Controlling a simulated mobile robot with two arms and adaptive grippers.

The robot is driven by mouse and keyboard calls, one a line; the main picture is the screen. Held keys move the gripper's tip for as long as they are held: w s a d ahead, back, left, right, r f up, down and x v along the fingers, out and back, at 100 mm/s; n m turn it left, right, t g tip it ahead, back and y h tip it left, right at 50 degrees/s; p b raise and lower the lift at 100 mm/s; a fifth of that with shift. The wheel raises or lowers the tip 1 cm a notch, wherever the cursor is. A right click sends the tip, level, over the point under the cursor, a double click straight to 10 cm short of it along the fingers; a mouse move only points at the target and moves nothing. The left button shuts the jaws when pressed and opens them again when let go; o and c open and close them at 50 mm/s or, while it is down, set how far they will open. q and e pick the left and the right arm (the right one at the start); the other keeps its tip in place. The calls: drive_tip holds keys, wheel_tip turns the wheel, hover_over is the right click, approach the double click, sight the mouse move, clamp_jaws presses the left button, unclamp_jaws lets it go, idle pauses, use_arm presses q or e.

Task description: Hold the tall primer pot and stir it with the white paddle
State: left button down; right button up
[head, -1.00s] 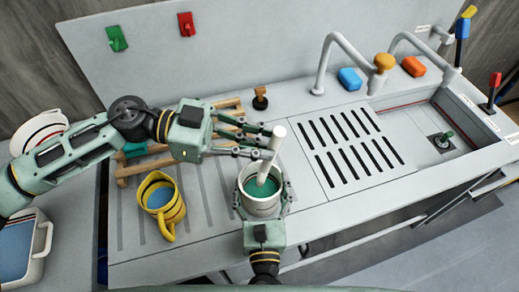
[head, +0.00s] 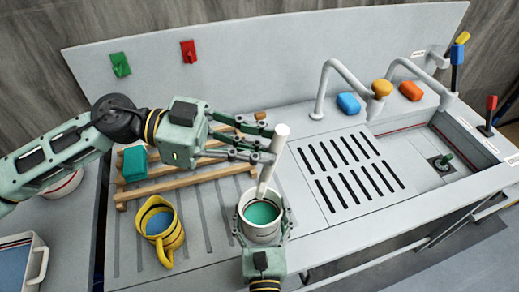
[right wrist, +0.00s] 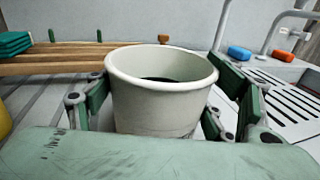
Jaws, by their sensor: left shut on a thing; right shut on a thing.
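The tall primer pot (head: 262,234) is a pale cylinder with teal liquid inside, upright at the counter's front. My right gripper (head: 263,217) is shut around its sides from the front. The pot also fills the middle of the right wrist view (right wrist: 155,103), between the fingers. My left gripper (head: 268,145) is shut on the white paddle (head: 278,138), which has a thick handle and a thinner shaft, slightly tilted. Its lower end appears near the pot's far rim in the head view. No paddle shows in or just above the pot in the right wrist view.
A yellow jug (head: 160,225) stands left of the pot. A wooden rack (head: 190,178) with a teal block (head: 135,163) lies behind it. A slotted drain panel (head: 350,170), taps (head: 330,85) and sink (head: 420,150) are to the right. A white tub (head: 37,262) is at far left.

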idle(0.3)
drive_tip(key=o, duration=1.6)
drive_tip(key=s, duration=1.2)
drive_tip(key=shift+d, duration=0.3)
drive_tip(key=shift+s, duration=0.1)
